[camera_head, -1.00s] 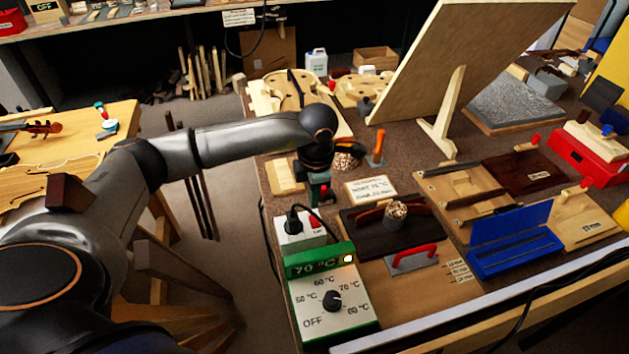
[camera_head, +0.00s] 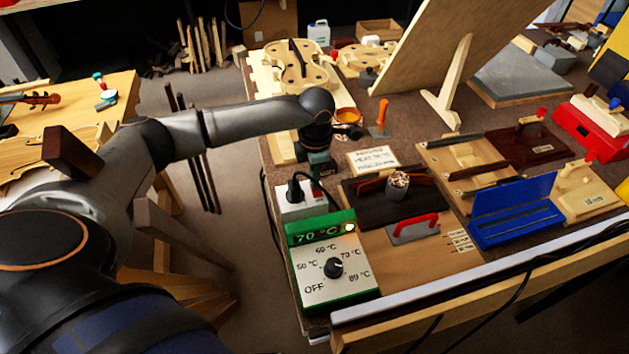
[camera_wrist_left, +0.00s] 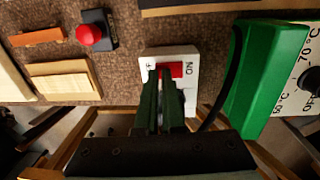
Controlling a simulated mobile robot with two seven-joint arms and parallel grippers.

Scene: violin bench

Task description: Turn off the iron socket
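The iron socket (camera_head: 290,208) is a white box at the left of the bench, with a black plug in it. In the left wrist view the socket (camera_wrist_left: 191,53) shows a red switch (camera_wrist_left: 176,70), with "ON" at its right and a partly covered "F" at its left. My left gripper (camera_head: 321,180) is over the socket's switch side. In the wrist view its two dark green fingers (camera_wrist_left: 161,95) are close together and empty, with tips at the switch's left end. Contact cannot be told. The fingers hide part of the socket. My right gripper is not in view.
A green-and-white temperature controller (camera_head: 333,275) reading 70 °C, its lamp lit, stands in front of the socket. A black cable (camera_wrist_left: 228,85) runs beside the fingers. A red button (camera_wrist_left: 89,34) on a black box and a wooden block (camera_wrist_left: 64,80) lie nearby.

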